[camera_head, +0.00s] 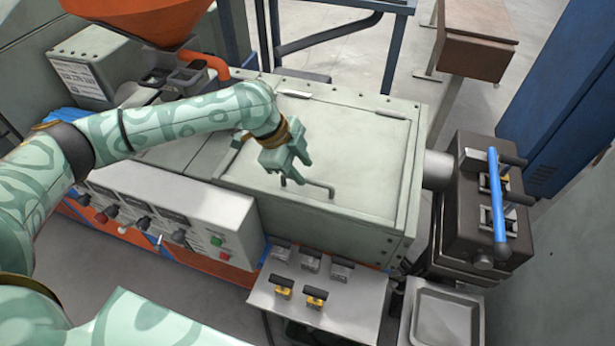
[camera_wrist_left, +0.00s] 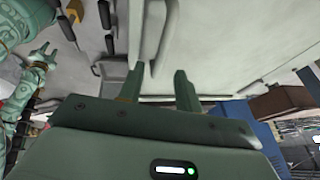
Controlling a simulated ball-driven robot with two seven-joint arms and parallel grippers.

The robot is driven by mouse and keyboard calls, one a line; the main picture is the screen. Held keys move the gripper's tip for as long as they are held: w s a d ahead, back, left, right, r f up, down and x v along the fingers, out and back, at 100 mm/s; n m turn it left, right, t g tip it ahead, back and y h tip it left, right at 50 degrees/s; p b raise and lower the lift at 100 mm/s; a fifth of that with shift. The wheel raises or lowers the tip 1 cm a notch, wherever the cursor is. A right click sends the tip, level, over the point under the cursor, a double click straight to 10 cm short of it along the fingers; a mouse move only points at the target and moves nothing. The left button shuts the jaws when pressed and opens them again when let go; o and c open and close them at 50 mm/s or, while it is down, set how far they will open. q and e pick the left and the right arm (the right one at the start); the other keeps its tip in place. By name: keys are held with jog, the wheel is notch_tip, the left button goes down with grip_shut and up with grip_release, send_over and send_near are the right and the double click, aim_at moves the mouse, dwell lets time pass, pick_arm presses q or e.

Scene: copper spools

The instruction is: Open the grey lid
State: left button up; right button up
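The grey lid (camera_head: 345,125) is a large flat panel on top of the grey machine box, and it lies shut. A thin bent handle (camera_head: 318,189) stands on its near part. It also shows in the left wrist view (camera_wrist_left: 168,35), just beyond the fingertips and roughly between them. My left gripper (camera_head: 292,176) is over the lid beside the handle, with its fingers apart. In the left wrist view the gripper (camera_wrist_left: 157,76) is open and nothing is clearly gripped. A pale green arm with a small gripper-like end (camera_wrist_left: 42,52) shows at the wrist view's left; its fingers are too small to judge.
An orange hopper (camera_head: 140,20) stands at the far left. A control panel (camera_head: 165,215) with knobs fronts the machine. A dark unit with a blue bar (camera_head: 496,200) stands at right.

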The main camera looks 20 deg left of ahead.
aim_at(311, 180)
pick_arm(q)
jog(key=shift+x, duration=1.7)
pick_arm(e)
jog(key=shift+f, duration=0.45)
